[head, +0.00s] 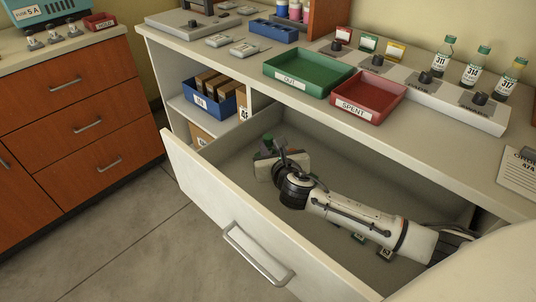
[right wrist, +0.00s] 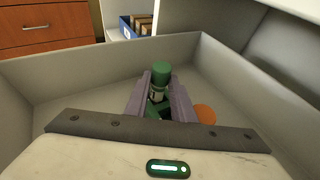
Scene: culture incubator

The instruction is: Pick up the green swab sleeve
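My right gripper (right wrist: 161,98) is low inside the open drawer, and it also shows in the head view (head: 268,150). A green-capped tube with a pale label, seemingly the green swab sleeve (right wrist: 161,70), stands between its two grey fingers. The fingers lie close along both sides of it with no clear gap, so the gripper looks shut on it. Its lower part is hidden by the gripper. A bit of green (head: 267,138) shows at the gripper in the head view. My left gripper is not in view.
The open drawer (head: 213,205) has walls close around my right arm. Small tagged items (head: 385,253) lie under the forearm. An orange round thing (right wrist: 205,114) is beside the right finger. Above, the counter holds a green tray (head: 300,88), a red tray (head: 352,108) and several bottles.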

